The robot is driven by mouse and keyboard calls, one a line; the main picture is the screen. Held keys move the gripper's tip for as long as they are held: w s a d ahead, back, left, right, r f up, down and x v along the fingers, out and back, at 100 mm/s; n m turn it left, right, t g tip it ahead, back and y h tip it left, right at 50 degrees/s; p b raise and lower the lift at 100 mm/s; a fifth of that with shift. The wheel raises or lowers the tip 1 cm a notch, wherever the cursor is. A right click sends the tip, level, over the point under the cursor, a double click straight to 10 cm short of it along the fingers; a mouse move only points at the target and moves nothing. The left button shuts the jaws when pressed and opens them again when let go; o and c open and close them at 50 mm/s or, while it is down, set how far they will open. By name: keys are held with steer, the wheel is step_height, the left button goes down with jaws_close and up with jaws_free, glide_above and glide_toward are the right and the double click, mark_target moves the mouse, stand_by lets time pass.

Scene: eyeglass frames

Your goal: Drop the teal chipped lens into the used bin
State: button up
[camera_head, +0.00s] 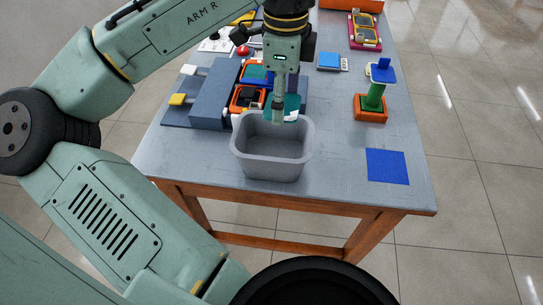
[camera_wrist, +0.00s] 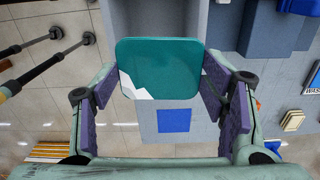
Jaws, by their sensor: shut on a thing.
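The teal lens (camera_wrist: 160,68) has a white chipped corner at its lower left in the wrist view. My gripper (camera_wrist: 160,85) is shut on it, with purple finger pads at its two sides. In the head view my gripper (camera_head: 280,112) points down at the far rim of the grey bin (camera_head: 272,165), and the teal lens (camera_head: 292,106) shows beside the fingers. The lens looks to be above the bin's far side; its exact height is unclear. The bin is open at the top, and its visible inside looks empty.
Behind the bin stands a blue-grey fixture (camera_head: 212,92) with orange frames (camera_head: 246,98) holding dark and teal lenses. To the right are a green post on an orange base (camera_head: 371,107) and a blue square (camera_head: 387,165). The table's front right is otherwise clear.

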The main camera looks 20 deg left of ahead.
steer(key=shift+f+b, duration=0.6)
steer(key=shift+f, duration=0.3)
steer(key=o, duration=1.1)
steer(key=shift+c, duration=0.2)
steer(key=shift+r, duration=0.1)
step_height(320, 180, up, 12)
